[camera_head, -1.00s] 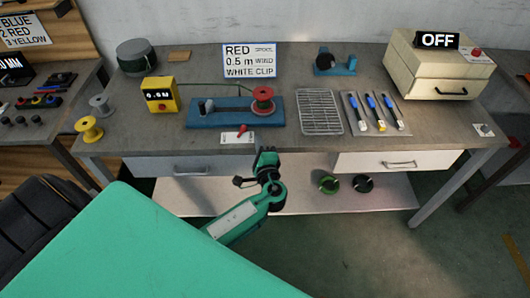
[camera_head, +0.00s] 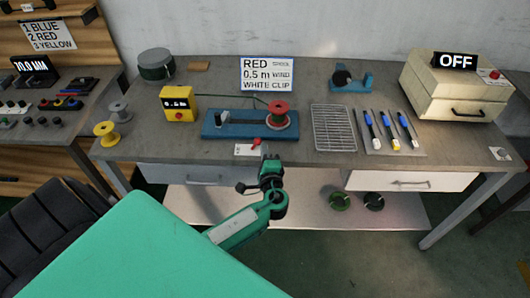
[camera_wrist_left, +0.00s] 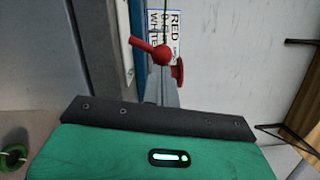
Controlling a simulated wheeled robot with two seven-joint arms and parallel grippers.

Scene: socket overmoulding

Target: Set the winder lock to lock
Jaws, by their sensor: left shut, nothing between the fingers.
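The winder (camera_head: 222,130) is a blue base with a red spool (camera_head: 279,110) on its right end. Its lock looks to be the small red lever (camera_head: 257,141) by a white label plate (camera_head: 247,150) at the bench's front edge. The plate's lettering is too small to read. In the left wrist view the red lever (camera_wrist_left: 163,55) has a round hub, and its arm points up-left. My left gripper (camera_head: 267,160) is shut and empty, just in front of the bench edge below the lever, apart from it. My right gripper is not in view.
A yellow meter (camera_head: 178,104) stands left of the winder. A wire rack (camera_head: 334,128) and several blue-handled tools on a tray (camera_head: 418,150) lie to the right. A cream box (camera_head: 455,85) marked OFF stands at the far right. Drawers (camera_head: 408,181) sit below the benchtop.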

